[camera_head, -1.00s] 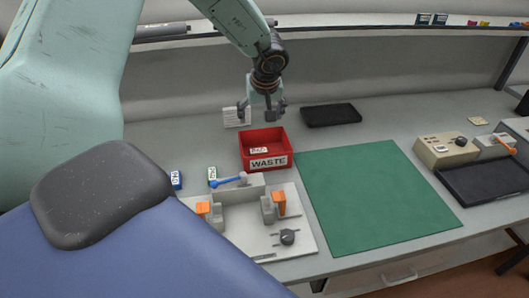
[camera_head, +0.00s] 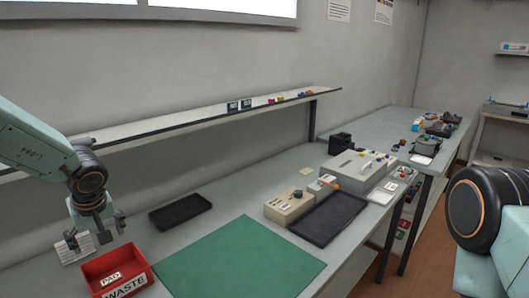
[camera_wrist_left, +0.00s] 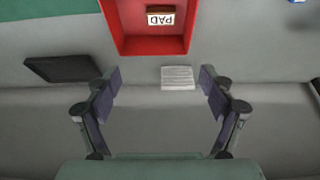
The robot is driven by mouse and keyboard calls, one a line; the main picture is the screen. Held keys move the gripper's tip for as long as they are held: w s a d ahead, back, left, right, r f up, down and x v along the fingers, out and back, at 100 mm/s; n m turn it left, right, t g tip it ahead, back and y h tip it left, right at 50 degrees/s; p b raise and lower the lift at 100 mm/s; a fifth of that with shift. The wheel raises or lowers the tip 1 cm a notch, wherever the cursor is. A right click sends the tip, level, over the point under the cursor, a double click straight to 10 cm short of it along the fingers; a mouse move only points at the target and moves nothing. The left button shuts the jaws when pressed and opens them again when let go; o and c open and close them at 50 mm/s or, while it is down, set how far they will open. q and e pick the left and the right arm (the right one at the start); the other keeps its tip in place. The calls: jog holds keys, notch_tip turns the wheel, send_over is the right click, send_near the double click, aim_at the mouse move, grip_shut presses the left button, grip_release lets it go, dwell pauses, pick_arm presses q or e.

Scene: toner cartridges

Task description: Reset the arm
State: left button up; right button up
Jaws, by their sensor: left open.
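My left gripper (camera_head: 96,232) shows at the lower left of the head view, pointing down above the back edge of the red WASTE bin (camera_head: 104,264). Its fingers are spread with nothing between them; the left wrist view also shows the open gripper (camera_wrist_left: 160,88). A pad labelled PAD (camera_head: 111,279) lies inside the bin, and the pad also shows in the left wrist view (camera_wrist_left: 160,16). A white stack (camera_head: 72,250) stands behind the bin, partly covered by the gripper. My right arm's joint shows at the right edge, but its gripper is out of view.
A green mat (camera_head: 240,262) lies right of the bin. A black tray (camera_head: 180,212) lies behind it. A beige device (camera_head: 289,207) and a larger dark tray (camera_head: 328,218) are further right. A wall shelf (camera_head: 210,113) runs above the bench.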

pick_arm(q)
jog(key=x, duration=1.1)
jog(key=shift+s+f, duration=0.1)
jog(key=shift+f, duration=0.1)
jog(key=shift+r+p, duration=1)
jog(key=shift+p, duration=0.1)
jog(key=shift+r, duration=0.25)
jog(key=shift+f, duration=0.2)
